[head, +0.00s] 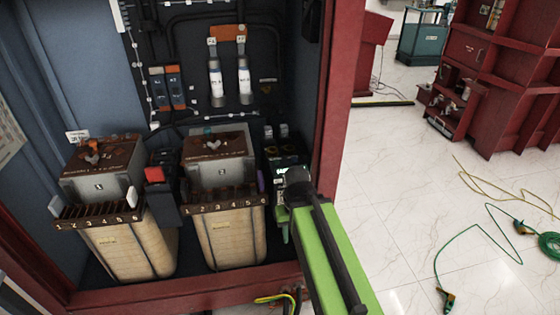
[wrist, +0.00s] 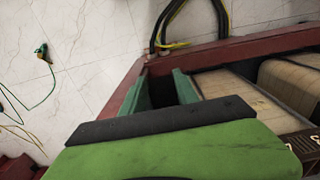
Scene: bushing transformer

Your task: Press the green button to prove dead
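My gripper (wrist: 161,87) shows two green fingers standing apart in the wrist view, with a dark empty-looking gap between them. In the head view my green arm reaches into the right side of the open cabinet, and its end hides part of what is there. A dark unit with small green marks (head: 287,158) sits just behind my arm's end, right of the right-hand transformer (head: 222,163). I cannot make out the green button for certain in either view. A red block (head: 154,175) on a dark unit stands between the two transformers.
The left-hand transformer (head: 103,172) stands beside the cabinet's blue wall. The red cabinet frame (head: 345,90) rises right beside my arm, and its red sill (head: 180,292) runs along the front. Cables (wrist: 165,25) pass near the sill. A green cable (head: 470,243) lies on the tiled floor.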

